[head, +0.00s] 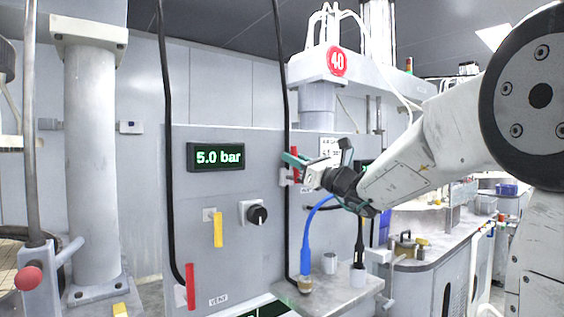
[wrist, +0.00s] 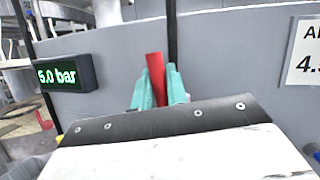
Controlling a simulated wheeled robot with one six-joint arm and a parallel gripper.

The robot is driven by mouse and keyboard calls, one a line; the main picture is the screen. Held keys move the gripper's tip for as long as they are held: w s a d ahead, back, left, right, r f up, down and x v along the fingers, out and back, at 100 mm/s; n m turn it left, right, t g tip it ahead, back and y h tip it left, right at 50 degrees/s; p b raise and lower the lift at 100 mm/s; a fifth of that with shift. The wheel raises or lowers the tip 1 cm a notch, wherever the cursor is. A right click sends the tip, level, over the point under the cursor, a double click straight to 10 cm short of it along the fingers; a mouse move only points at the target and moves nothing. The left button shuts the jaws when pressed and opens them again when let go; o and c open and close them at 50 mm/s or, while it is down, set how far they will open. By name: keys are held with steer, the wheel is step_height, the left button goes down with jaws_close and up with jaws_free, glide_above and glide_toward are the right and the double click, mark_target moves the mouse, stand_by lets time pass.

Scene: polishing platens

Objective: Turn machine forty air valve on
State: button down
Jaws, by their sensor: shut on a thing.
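The round red sign "40" (head: 337,61) is on the machine above the grey panel (head: 240,255). A valve with a red handle (head: 296,174) is on the panel, below and left of the sign. The handle looks roughly upright, partly hidden by my fingers. My gripper (head: 293,160) reaches in from the right, its teal fingers shut on the red handle. In the wrist view, the red handle (wrist: 155,77) stands between the two teal fingers (wrist: 158,88), its top showing above them. The valve body is mostly hidden there.
A "5.0 bar" display (head: 216,157), a black knob (head: 257,214) and a yellow handle (head: 218,230) are left of the valve. Another red handle (head: 190,286) is lower left near "VENT". A black hose (head: 284,110) runs close by.

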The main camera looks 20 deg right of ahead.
steer(key=shift+w+d+m+t+h, duration=0.1)
steer(key=shift+d+m+t+h, duration=0.2)
steer(key=shift+m, duration=0.35)
steer(key=shift+d+m+t+h, duration=0.2)
steer(key=shift+m+h, duration=0.1)
steer(key=shift+m, duration=0.35)
steer(key=c, duration=1.4)
jaws_free()
steer(key=v, duration=0.7)
steer(key=shift+s+d+f, duration=0.15)
steer(key=shift+s, duration=0.2)
